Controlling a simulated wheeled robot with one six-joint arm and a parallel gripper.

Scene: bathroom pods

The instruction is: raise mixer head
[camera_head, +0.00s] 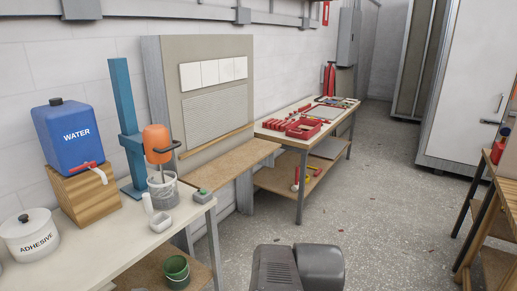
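The mixer stands on the left workbench. Its orange mixer head (156,144) sits beside a tall blue column (124,110), well below the column's top. A dark bar handle (168,148) sticks out from the front of the head. Below the head a grey translucent bucket (162,192) stands on the bench; a thin shaft runs down from the head into it. The shaft's lower end is hidden in the bucket. My gripper is not in view; a dark grey part of my own body shows at the bottom centre.
On the left workbench (105,243) stand a blue water container (68,133) on a wooden block, an adhesive pot (30,235) and a small grey box with a green top (202,195). A tool table (285,133) stands farther back. The floor (378,190) right of centre is clear.

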